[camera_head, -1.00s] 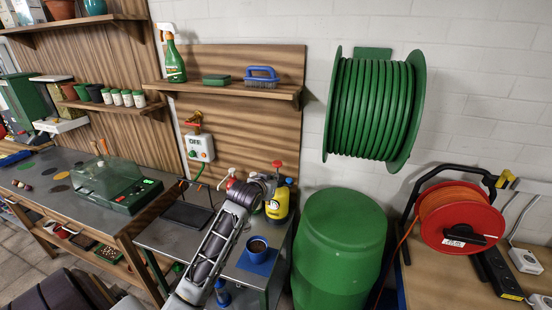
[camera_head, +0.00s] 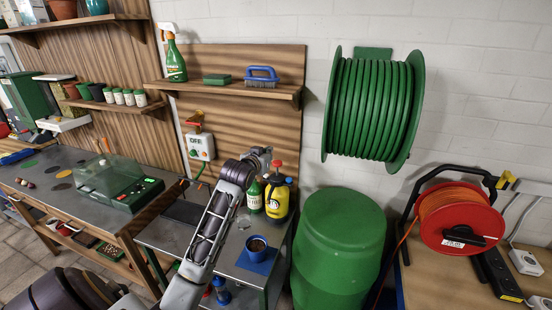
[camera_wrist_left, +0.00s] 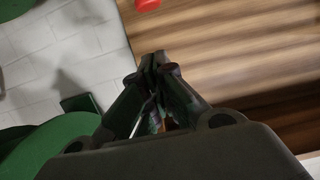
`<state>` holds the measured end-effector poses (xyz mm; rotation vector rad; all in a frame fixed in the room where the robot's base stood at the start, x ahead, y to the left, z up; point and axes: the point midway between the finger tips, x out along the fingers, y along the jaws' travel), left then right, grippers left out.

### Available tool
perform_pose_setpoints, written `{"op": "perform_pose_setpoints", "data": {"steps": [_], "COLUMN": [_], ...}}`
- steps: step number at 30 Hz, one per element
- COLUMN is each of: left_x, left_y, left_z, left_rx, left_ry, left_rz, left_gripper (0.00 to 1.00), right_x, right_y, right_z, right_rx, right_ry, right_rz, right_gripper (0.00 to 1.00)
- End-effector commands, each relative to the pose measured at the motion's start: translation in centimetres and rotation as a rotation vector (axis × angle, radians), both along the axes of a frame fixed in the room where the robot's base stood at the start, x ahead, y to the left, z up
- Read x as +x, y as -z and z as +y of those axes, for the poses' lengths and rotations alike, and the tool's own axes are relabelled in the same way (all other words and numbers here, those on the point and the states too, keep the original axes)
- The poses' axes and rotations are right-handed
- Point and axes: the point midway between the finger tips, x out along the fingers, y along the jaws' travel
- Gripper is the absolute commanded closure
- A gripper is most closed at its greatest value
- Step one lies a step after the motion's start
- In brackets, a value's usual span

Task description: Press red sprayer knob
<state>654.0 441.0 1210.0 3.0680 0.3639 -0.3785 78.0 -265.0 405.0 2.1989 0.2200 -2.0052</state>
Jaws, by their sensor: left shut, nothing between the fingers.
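The yellow sprayer (camera_head: 277,203) stands upright at the back of the small metal table, with its red knob (camera_head: 277,166) on top. My left gripper (camera_head: 268,151) is raised at the knob's upper left; its fingertips are small here and I cannot tell the exact gap. In the left wrist view my left gripper (camera_wrist_left: 158,60) is shut and empty. A red rounded thing at that view's top edge looks like the knob (camera_wrist_left: 148,4), apart from the fingers. My right gripper is not in view.
A green bottle (camera_head: 254,197) stands left of the sprayer. A blue cup (camera_head: 256,247) is in front on a blue mat. A wooden shelf (camera_head: 232,88) and a socket box (camera_head: 200,146) are on the wall behind. A green barrel (camera_head: 342,250) stands to the right.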

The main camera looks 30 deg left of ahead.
Motion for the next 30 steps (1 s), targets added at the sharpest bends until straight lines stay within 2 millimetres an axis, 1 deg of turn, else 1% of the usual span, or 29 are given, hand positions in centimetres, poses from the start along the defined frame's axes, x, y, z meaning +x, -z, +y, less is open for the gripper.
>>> {"op": "perform_pose_setpoints", "data": {"steps": [8, 30], "left_x": [1.6, 7.5], "left_y": [0.3, 1.8], "left_z": [0.4, 1.8], "left_rx": [0.000, 0.000], "left_ry": [0.000, 0.000], "left_rz": [-0.001, 0.000], "left_gripper": [1.00, 1.00], "right_x": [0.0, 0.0], "right_y": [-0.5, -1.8], "right_z": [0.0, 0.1], "right_rx": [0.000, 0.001], "right_ry": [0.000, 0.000], "right_rz": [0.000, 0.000], "right_gripper": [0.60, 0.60]}}
